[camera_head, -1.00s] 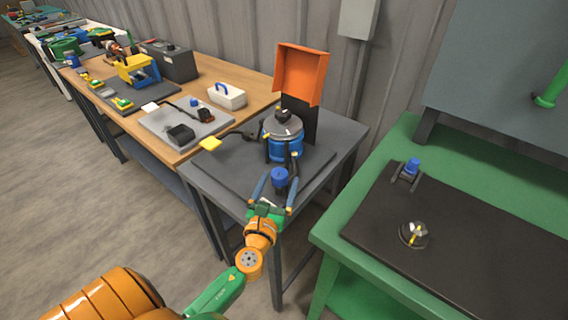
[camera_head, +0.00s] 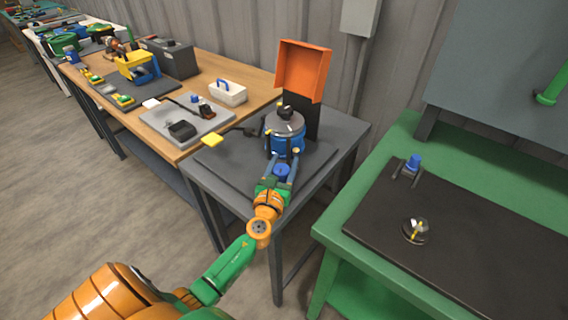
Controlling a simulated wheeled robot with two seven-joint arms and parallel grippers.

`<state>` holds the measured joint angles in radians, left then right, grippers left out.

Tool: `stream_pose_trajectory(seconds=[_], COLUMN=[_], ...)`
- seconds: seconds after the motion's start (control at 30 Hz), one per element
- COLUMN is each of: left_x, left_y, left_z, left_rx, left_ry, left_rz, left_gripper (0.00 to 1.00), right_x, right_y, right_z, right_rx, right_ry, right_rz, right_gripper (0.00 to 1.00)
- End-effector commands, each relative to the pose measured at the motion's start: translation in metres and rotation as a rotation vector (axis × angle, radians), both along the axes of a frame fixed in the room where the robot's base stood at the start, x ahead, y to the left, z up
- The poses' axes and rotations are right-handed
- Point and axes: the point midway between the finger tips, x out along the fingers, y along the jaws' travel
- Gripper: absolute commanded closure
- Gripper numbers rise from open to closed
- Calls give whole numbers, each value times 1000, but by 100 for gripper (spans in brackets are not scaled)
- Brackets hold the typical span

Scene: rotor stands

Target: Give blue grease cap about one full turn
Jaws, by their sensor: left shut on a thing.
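The blue grease cap (camera_head: 282,171) sits at the front of the blue rotor unit with a grey top (camera_head: 286,138) on the dark grey table. My left gripper (camera_head: 283,163) reaches in from the front, with one finger on each side of the cap, and is shut on it. The fingers and wrist hide the cap's lower part and its seat. My right gripper is not in view.
An orange open panel (camera_head: 303,70) stands behind the unit. A green bench (camera_head: 335,226) at the right holds another blue cap (camera_head: 413,162). A wooden table (camera_head: 245,108) with several devices stands at the left.

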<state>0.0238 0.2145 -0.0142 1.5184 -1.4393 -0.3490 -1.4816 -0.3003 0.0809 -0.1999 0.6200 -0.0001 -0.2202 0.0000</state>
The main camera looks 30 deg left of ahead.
Motion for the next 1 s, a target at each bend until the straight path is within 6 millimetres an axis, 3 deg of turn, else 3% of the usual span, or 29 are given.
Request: stream_pose_trajectory(seconds=[0.37,1.0], left_x=[1,1], left_y=[-3,-13], left_z=[-2,-4], left_rx=[6,2], left_ry=[0,-1], left_rz=[-154,-527], left_gripper=[100,100], right_x=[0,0], right_y=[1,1], right_z=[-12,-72], right_rx=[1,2], right_ry=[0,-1], right_rz=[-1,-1], right_gripper=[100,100])
